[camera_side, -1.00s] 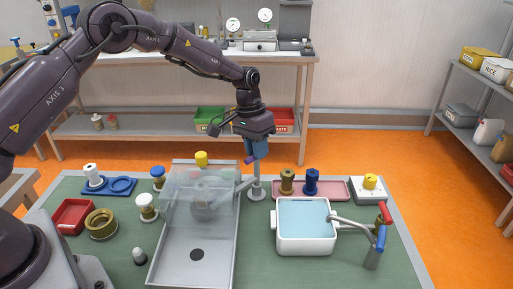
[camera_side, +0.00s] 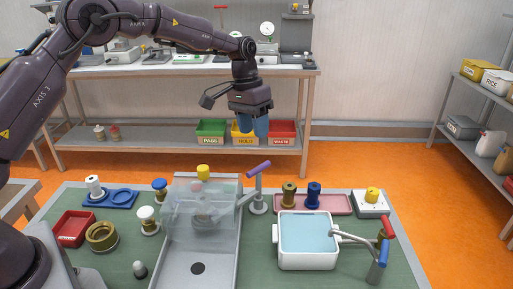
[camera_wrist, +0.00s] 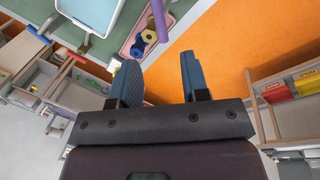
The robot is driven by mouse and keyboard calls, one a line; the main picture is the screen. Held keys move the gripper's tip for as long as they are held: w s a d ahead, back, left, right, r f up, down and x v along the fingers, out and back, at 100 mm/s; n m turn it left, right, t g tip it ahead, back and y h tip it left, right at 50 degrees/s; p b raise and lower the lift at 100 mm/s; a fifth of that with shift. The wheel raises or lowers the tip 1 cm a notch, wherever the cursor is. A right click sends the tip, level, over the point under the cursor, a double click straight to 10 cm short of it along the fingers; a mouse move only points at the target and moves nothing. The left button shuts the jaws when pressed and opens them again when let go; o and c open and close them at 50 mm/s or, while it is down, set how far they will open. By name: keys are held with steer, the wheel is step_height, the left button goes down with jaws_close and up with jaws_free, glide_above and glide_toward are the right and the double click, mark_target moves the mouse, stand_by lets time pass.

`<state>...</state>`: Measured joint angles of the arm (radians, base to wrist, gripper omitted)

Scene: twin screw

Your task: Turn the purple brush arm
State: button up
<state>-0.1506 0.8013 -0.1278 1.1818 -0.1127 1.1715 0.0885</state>
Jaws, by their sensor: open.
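The purple brush arm (camera_side: 258,169) is a short purple bar on top of a grey post (camera_side: 257,196) with a round base, right of the clear-covered grey tray. It slants up to the right in the side view. Its purple bar also shows in the wrist view (camera_wrist: 158,18), at the top, beyond the fingertips. My gripper (camera_side: 256,128) has blue fingers and hangs above the purple bar, apart from it. In the wrist view its fingers (camera_wrist: 158,72) are spread with nothing between them.
A grey tray (camera_side: 198,285) with a clear cover stands left of the post. A white basin of water (camera_side: 307,262) with red and blue taps stands to the right. A pink tray (camera_side: 335,206) with brass and blue spools lies behind the basin. The air around my gripper is clear.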

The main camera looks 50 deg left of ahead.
steer(key=shift+a+r, duration=0.2)
steer(key=shift+r, duration=0.75)
steer(key=shift+a+r, duration=0.2)
steer(key=shift+r, duration=0.7)
steer(key=s+r+t+y, duration=0.1)
steer(key=s+r, duration=0.3)
steer(key=s, duration=1.2)
steer(key=s+d+r+t+y, duration=0.1)
steer(key=s+r+t, duration=0.3)
steer(key=s, duration=1.2)
steer(key=shift+s+d+r+t, duration=0.15)
steer(key=shift+d+r+t, duration=0.15)
steer(key=shift+r, duration=0.5)
